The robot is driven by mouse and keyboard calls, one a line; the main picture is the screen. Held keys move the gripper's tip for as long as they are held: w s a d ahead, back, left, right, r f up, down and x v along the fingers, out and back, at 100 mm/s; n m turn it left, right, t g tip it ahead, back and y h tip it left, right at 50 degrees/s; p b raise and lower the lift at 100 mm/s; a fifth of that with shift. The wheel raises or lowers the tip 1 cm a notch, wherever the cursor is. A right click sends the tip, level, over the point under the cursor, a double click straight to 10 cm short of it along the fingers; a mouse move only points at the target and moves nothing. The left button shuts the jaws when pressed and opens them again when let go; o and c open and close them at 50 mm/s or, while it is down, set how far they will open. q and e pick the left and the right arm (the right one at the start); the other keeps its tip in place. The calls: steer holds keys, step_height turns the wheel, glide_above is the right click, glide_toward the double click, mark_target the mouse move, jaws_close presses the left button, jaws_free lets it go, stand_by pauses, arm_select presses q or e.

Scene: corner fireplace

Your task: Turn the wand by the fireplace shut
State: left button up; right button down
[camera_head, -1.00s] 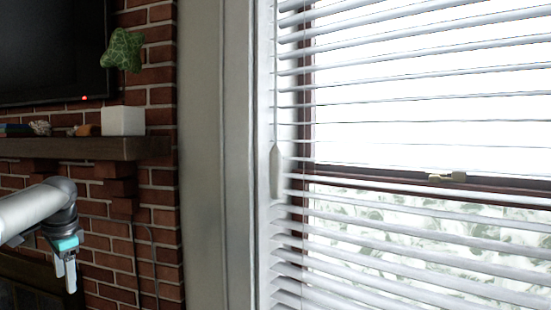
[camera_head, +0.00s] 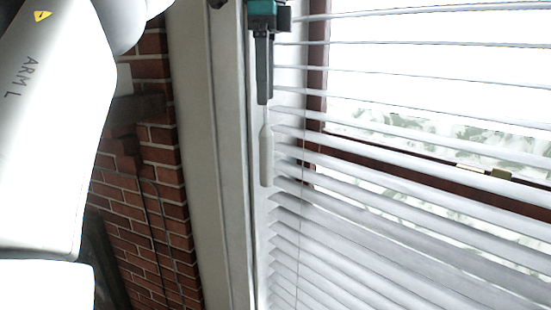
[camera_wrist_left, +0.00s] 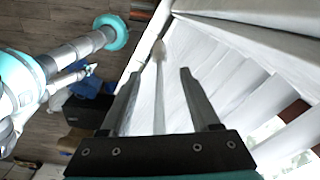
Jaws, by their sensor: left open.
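The wand (camera_head: 266,155) is a pale, slim rod with a thicker tapered end, hanging at the left side of the window blinds (camera_head: 400,185). The blinds' slats have gaps with light and greenery showing through. My left gripper (camera_head: 264,100) is at the top of the head view, its fingers pointing down just above the thick end. In the left wrist view the wand (camera_wrist_left: 160,57) runs between the two fingers of my open left gripper (camera_wrist_left: 160,73). I cannot tell whether a finger touches it. My right gripper does not show.
A pale window frame post (camera_head: 230,170) stands just left of the wand. A brick wall (camera_head: 150,220) is further left, partly hidden by my left arm. The dark window sash has a latch (camera_head: 487,170). Wooden floor (camera_wrist_left: 50,20) shows in the left wrist view.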

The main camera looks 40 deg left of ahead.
mark_target(265, 132)
arm_select(q)
step_height(265, 132, down, 3)
steer(key=shift+s+r, duration=0.15)
steer(key=shift+r, duration=0.05)
step_height(265, 132, down, 5)
step_height(265, 132, down, 6)
steer(key=shift+f, duration=0.7)
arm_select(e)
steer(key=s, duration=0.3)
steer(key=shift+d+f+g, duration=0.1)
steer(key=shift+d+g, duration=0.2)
arm_select(q)
jaws_close()
